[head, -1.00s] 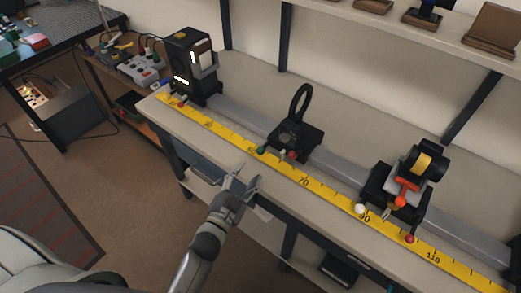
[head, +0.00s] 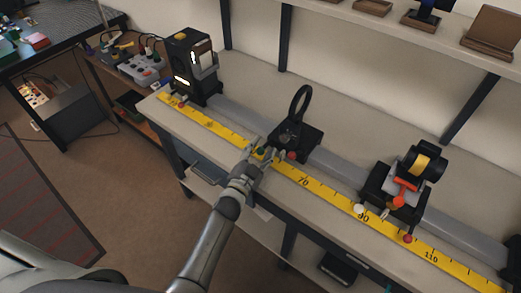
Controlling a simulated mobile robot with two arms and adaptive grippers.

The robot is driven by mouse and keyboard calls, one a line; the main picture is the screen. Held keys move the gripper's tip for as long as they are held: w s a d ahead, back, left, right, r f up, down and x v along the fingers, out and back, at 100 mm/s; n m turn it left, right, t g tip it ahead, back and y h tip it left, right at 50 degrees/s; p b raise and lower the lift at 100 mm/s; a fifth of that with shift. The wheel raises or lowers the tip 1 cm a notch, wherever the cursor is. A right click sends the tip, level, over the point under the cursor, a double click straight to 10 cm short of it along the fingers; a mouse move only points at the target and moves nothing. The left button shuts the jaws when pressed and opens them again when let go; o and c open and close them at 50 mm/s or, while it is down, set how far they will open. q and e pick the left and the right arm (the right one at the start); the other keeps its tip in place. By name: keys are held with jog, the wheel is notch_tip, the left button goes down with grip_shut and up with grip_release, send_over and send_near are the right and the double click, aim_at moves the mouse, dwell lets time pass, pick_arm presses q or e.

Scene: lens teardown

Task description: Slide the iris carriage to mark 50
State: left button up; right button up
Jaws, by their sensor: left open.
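The iris carriage (head: 309,143) is a black block with an upright black ring (head: 301,104), in the middle of the rail. A green knob (head: 261,151) and a red knob (head: 291,156) sit along its front, beside the yellow scale (head: 325,193). The red knob is a little left of the printed 70. My left gripper (head: 264,152) is open at the carriage's front left, its fingers on either side of the green knob in this view. I cannot tell whether they touch it. The gripper covers the scale there, hiding any number beneath. My right gripper is out of view.
A black lamp housing (head: 191,66) stands at the rail's left end. Another carriage with a black and yellow cylinder (head: 420,163) stands near 90 to 110. The grey rail (head: 235,112) is clear between lamp housing and iris carriage. A shelf (head: 350,22) runs above the bench.

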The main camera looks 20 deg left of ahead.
pick_arm(q)
grip_shut()
jog(key=w+a, duration=0.1)
jog(key=a, duration=0.2)
jog(key=w+a, duration=0.1)
jog(key=a, duration=0.2)
jog(key=w+a, duration=0.1)
jog(key=a, duration=0.2)
jog(key=shift+w+a, duration=0.25)
jog(key=shift+a, duration=0.1)
grip_release()
jog(key=shift+d, duration=0.1)
jog(key=s+a, duration=0.1)
jog(key=s, duration=1.1)
jog(key=shift+a, duration=0.2)
